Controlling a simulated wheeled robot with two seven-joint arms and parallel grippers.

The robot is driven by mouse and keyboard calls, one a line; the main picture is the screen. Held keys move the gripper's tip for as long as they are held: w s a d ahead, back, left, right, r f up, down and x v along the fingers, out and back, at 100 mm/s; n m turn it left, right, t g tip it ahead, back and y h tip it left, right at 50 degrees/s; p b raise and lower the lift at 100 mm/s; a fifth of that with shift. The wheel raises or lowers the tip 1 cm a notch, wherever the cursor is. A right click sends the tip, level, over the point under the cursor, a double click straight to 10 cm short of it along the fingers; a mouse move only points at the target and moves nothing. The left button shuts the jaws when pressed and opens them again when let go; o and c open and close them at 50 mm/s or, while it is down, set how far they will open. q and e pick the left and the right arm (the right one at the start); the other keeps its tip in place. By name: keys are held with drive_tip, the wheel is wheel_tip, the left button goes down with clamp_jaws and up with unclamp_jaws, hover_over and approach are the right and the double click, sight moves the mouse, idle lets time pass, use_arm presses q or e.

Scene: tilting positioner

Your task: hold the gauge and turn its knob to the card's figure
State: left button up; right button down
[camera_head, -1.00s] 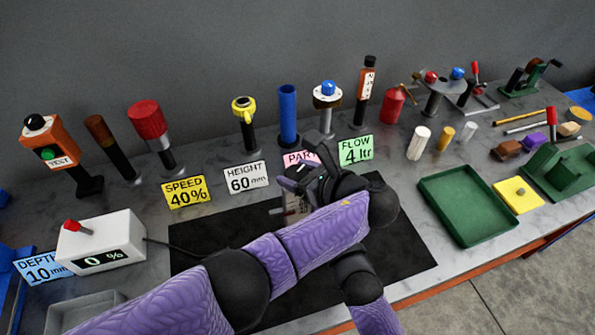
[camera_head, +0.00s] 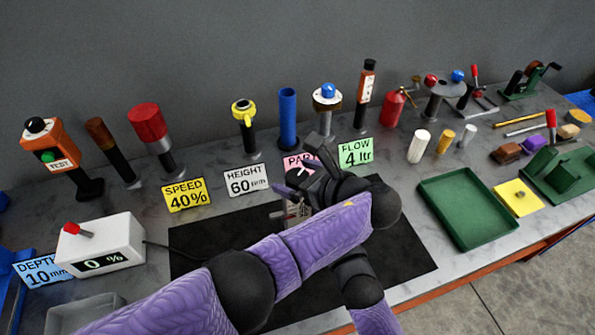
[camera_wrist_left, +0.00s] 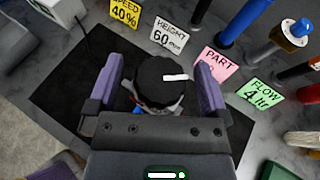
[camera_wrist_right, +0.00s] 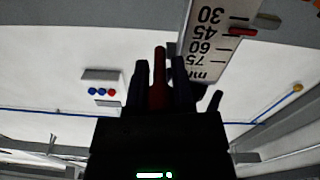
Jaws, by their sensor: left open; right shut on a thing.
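The gauge shows in the right wrist view as a white scale (camera_wrist_right: 208,45) in mm, with a red pointer (camera_wrist_right: 242,32) near 45. My right gripper (camera_wrist_right: 158,75) is shut on the gauge's dark red grip (camera_wrist_right: 158,90). In the head view, my left arm mostly hides the right gripper and the gauge. The black knob (camera_wrist_left: 160,85) with a white mark lies between the fingers of my left gripper (camera_wrist_left: 160,68), which is open around it. The left gripper (camera_head: 291,192) is above the black mat. The white HEIGHT card (camera_head: 246,180) reads 60 mm.
Other cards read SPEED 40% (camera_head: 186,195), FLOW 4 ltr (camera_head: 356,153), PART (camera_head: 297,161) and DEPTH 10 mm (camera_head: 40,270). Several upright tools stand behind them. A white box (camera_head: 102,243) showing 0 % is at left, a green tray (camera_head: 468,238) at right. The black mat (camera_head: 400,250) is otherwise bare.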

use_arm(q)
wheel_tip(320, 180, up, 10)
drive_tip(key=shift+f, duration=0.1)
drive_tip(key=w+a+m+t+h, duration=0.2)
drive_tip(key=a+m+t, duration=0.1)
drive_tip(key=m+h, duration=1.1)
drive_tip(key=h, duration=0.2)
approach(298, 176)
drive_tip(key=x, duration=1)
drive_tip(key=shift+s+a+f, duration=0.1)
drive_tip(key=shift+a+f, duration=0.05)
drive_tip(key=shift+f, duration=0.05)
